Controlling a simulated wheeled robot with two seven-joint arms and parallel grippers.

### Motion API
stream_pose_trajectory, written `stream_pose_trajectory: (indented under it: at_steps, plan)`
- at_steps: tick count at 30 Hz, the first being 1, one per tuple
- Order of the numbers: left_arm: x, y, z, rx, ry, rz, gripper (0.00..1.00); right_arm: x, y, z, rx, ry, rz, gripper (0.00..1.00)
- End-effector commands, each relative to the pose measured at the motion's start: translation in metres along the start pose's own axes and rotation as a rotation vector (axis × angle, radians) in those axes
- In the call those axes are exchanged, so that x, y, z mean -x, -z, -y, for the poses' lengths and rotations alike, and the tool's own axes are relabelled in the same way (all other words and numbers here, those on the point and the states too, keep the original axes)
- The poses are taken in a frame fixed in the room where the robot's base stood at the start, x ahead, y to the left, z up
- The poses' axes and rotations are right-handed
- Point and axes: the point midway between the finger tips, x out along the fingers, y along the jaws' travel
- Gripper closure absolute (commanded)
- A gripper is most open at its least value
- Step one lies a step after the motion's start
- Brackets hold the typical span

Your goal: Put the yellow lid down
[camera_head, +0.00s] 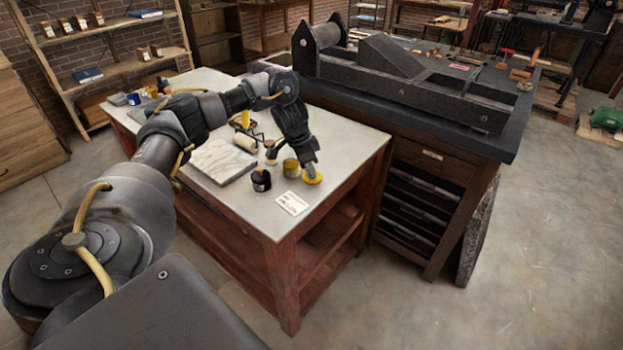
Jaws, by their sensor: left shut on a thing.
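The yellow lid (313,179) is a small bright disc at the tip of my left gripper (311,171), which points down and is shut on it. The lid is at or just above the pale tabletop (262,219); I cannot tell whether it touches. A small jar with a yellowish body (291,169) stands just left of the lid. A black jar (261,181) with a pale label stands further left. My right gripper is not in view.
A white printed card (291,203) lies in front of the jars. A marble slab (223,160) and a roller (245,143) lie to the left. The dark press bed (420,90) stands behind right. The table's front corner is bare.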

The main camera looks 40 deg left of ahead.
Motion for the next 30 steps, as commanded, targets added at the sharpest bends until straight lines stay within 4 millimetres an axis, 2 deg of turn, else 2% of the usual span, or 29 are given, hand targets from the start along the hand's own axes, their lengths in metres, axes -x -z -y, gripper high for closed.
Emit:
stream_pose_trajectory:
  at_steps: [7, 12, 15, 26, 27, 30]
  plan:
    - [-0.008, 0.004, 0.001, -0.001, 0.000, 0.001, 1.00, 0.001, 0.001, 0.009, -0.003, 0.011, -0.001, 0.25]
    - [-0.032, -0.002, 0.001, 0.001, 0.000, 0.003, 1.00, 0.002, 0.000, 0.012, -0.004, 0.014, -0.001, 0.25]
    - [-0.039, -0.004, 0.002, 0.001, 0.001, 0.002, 1.00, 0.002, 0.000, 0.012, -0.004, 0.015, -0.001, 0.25]
    - [-0.042, -0.004, 0.001, 0.000, 0.001, 0.000, 1.00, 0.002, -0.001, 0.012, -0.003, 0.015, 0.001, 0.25]
    - [-0.043, -0.004, 0.002, -0.001, 0.001, 0.000, 0.81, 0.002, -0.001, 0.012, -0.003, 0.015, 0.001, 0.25]
    - [-0.042, -0.004, 0.002, -0.001, 0.001, 0.000, 0.68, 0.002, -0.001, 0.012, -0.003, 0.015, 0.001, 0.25]
